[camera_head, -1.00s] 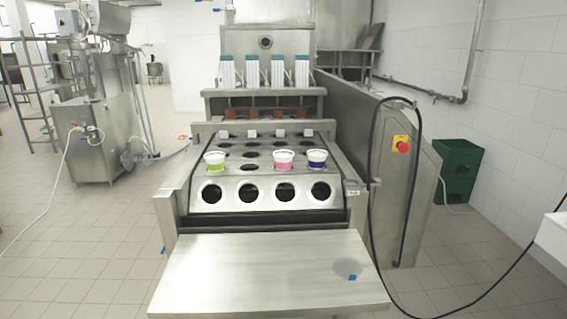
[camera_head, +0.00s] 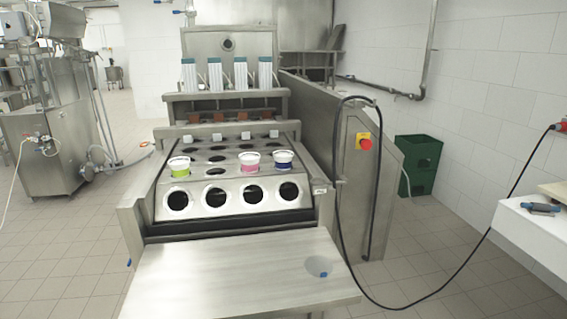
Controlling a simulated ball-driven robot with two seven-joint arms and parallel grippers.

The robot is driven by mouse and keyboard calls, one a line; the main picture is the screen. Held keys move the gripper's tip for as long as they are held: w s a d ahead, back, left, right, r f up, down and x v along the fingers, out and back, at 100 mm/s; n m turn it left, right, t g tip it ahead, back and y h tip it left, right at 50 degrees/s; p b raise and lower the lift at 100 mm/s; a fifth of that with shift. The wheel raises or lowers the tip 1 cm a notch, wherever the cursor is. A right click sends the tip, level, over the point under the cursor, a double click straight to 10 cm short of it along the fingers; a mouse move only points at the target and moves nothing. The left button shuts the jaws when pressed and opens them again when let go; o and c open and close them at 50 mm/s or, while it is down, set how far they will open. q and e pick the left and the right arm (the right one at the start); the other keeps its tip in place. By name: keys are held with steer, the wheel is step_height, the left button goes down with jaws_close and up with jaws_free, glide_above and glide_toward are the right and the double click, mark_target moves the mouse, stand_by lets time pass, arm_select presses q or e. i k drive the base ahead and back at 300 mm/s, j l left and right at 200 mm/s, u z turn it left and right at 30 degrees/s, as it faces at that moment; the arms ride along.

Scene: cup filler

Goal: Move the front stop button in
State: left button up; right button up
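The stop button (camera_head: 365,144) is a red knob on a yellow plate. It sits on the steel side panel at the right of the cup filling machine (camera_head: 222,153), beside a looping black cable. I cannot tell how far the knob is pressed in. Neither of my grippers shows in the head view.
A steel table (camera_head: 240,272) stands in front of the machine. Cups with green, pink (camera_head: 249,161) and blue bands sit in its holes. A black cable (camera_head: 340,190) hangs beside the button down to the floor. A white counter (camera_head: 540,232) is at the right; tiled floor (camera_head: 425,260) lies between.

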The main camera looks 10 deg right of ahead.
mark_target(366, 144)
steer(key=i+l+u, duration=0.15)
steer(key=i+l, duration=0.15)
steer(key=i+l+u, duration=0.15)
steer(key=i+l, duration=0.15)
steer(key=i+l+u, duration=0.15)
steer(key=l, duration=0.35)
steer(key=i+l+u, duration=0.15)
steer(key=i+l, duration=0.2)
